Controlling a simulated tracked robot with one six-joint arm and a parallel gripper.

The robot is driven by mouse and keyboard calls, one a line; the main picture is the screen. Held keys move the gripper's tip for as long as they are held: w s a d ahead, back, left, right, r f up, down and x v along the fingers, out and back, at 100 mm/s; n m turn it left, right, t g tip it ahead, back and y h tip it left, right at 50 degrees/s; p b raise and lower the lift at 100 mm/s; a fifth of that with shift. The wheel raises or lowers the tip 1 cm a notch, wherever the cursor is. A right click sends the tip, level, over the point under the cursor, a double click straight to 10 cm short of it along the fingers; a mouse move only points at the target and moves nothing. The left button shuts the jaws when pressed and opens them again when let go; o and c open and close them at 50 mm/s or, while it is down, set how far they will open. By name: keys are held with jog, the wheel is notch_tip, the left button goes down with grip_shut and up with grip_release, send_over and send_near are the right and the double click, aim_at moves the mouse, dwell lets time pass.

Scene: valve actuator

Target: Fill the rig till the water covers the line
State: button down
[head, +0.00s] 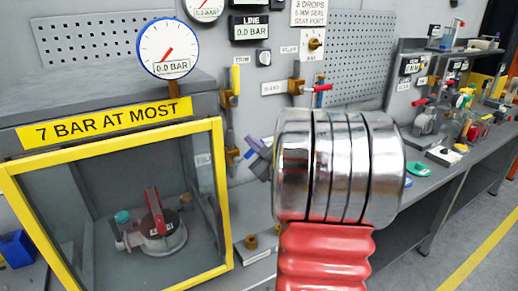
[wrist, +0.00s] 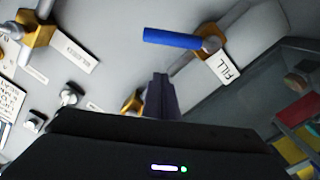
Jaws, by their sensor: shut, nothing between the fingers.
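The fill valve, a brass body with a blue lever (wrist: 172,38), shows in the wrist view beside a white FILL label (wrist: 225,70). In the head view its brass body (head: 232,156) sits on the panel just right of the test box. My gripper (head: 260,155) is shut and empty, pointing left toward this valve; its fingertips also show in the wrist view (wrist: 159,80), apart from the lever. The rig (head: 158,225) with a red lever sits inside the yellow-framed box (head: 222,200). I cannot make out a water level or line on it.
A round gauge (head: 168,48) and a digital LINE display (head: 249,27) both read 0.0 BAR. A red-levered valve (head: 318,88) and a yellow-levered valve (head: 235,85) are on the panel above. The bench continues right with several tools.

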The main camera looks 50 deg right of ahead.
aim_at(249, 153)
jog(key=d+f, duration=0.2)
jog(key=f, duration=0.1)
jog(key=shift+d, duration=0.2)
jog(key=shift+w+a+f, duration=0.1)
jog(key=shift+w+f, duration=0.05)
dwell(0.4)
